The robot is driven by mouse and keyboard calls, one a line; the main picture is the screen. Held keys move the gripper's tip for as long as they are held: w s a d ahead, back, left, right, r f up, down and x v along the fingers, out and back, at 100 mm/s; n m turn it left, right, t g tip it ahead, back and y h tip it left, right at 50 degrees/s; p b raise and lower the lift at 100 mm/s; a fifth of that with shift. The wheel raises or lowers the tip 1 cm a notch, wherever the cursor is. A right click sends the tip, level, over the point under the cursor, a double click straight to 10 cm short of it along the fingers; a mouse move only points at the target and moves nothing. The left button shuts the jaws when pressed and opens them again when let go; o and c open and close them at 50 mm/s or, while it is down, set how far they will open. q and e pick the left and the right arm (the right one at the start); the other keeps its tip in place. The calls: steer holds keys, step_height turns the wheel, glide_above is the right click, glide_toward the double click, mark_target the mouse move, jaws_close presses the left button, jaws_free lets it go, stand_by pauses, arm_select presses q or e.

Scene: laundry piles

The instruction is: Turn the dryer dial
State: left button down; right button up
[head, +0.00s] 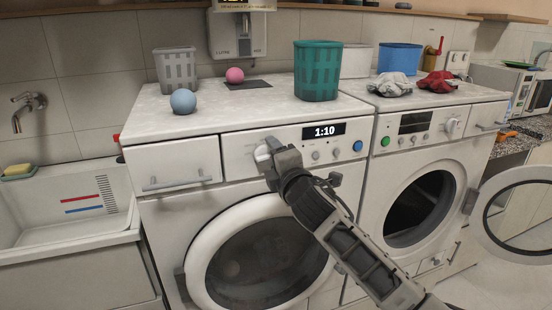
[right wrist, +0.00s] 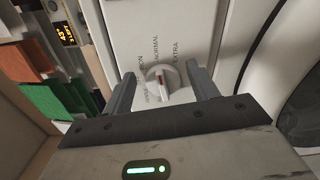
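The white dial (head: 263,153) is on the front panel of the left machine (head: 170,205). My right gripper (head: 268,150) reaches the dial from the lower right in the head view. In the right wrist view its two fingers (right wrist: 160,74) are apart, one on each side of the dial, with visible gaps. Whether the fingertips reach past the dial's face is hard to tell. My left gripper is not in view.
The left machine's display (head: 324,131) reads 1:10, with buttons below it. The right machine (head: 415,195) has its round door (head: 515,215) swung open. Baskets (head: 317,70), balls (head: 183,101) and cloths (head: 437,83) lie on top. A sink (head: 75,205) is at the left.

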steer(key=shift+s, duration=0.1)
arm_select(q)
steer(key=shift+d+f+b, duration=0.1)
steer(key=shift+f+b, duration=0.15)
steer(key=shift+b, duration=0.25)
arm_select(e)
steer(key=v, duration=1.5)
steer(key=shift+s+d, duration=0.2)
steer(key=shift+s, duration=0.15)
steer(key=s+d+f+m+g, duration=0.1)
steer(key=s+f+m+g, duration=0.15)
steer(key=f+m, duration=0.4)
steer(key=s+d+f+m+g, duration=0.1)
steer(key=s+f+m, duration=0.2)
steer(key=f, duration=0.7)
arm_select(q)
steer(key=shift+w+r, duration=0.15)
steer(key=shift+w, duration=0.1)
arm_select(e)
steer(key=s+d+f+m+g+h, duration=0.1)
steer(key=s+d+f+m, duration=0.2)
steer(key=s+f+m, duration=0.2)
steer(key=s+d+f+m+g+h, duration=0.1)
steer(key=s+d+f+m+g, duration=0.1)
steer(key=s+f+m, duration=0.4)
steer(key=s+d+f, duration=0.1)
steer(key=s+f, duration=0.3)
steer(key=s, duration=0.1)
steer(key=shift+f+h, duration=0.25)
steer(key=shift+h, duration=0.05)
